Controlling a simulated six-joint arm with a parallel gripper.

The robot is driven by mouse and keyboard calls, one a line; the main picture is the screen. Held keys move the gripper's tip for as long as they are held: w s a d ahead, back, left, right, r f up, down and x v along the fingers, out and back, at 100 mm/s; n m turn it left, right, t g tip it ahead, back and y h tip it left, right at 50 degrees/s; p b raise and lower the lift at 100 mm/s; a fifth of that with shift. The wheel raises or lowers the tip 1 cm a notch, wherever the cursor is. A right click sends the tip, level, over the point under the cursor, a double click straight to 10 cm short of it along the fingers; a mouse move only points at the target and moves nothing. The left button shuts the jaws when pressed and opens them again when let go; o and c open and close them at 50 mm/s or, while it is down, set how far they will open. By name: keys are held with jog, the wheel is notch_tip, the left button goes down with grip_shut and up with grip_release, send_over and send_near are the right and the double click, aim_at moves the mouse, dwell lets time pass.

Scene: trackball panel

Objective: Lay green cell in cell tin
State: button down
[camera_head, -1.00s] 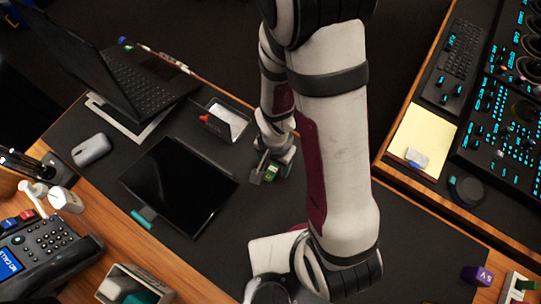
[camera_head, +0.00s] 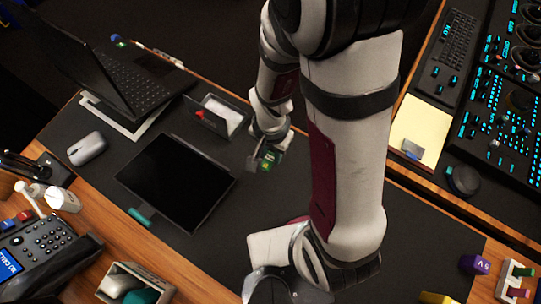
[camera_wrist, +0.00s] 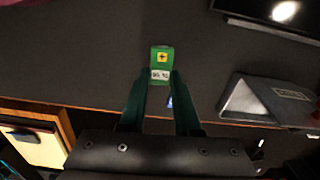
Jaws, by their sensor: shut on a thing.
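My gripper (camera_wrist: 160,82) is shut on the green cell (camera_wrist: 161,62), a small green block with a yellow plus mark and a white label. The fingers hold it at its near end in the wrist view. In the head view the green cell (camera_head: 270,159) shows at the end of my arm, above the dark mat; its exact height is unclear. An open tin with a pale inside (camera_head: 222,112), which looks like the cell tin, stands up and left of it. In the wrist view this tin (camera_wrist: 262,100) is right of the gripper, apart from the cell.
A black tablet (camera_head: 176,182) lies left of the gripper and a laptop (camera_head: 125,80) stands beyond it. A mouse (camera_head: 87,148) and a desk phone (camera_head: 40,245) are at left. A purple 9V block (camera_head: 474,265) is at lower right. Bare mat lies below the gripper.

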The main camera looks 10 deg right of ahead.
jog(key=r, duration=0.4)
jog(key=w+r, duration=0.1)
jog(key=r, duration=0.1)
jog(key=w+d+r, duration=0.2)
jog(key=w+d, duration=0.1)
jog(key=w, duration=0.8)
send_over(232, 120)
jog(key=shift+m, duration=0.3)
jog(key=f, duration=0.6)
jog(key=shift+d+f, duration=0.25)
jog(key=shift+f, duration=0.1)
jog(key=shift+a+f, duration=0.15)
jog(key=shift+f, duration=0.95)
jog(key=shift+a+f, duration=0.1)
jog(key=shift+f, duration=1)
jog(key=c, duration=0.9)
grip_release()
jog(key=shift+f, duration=0.1)
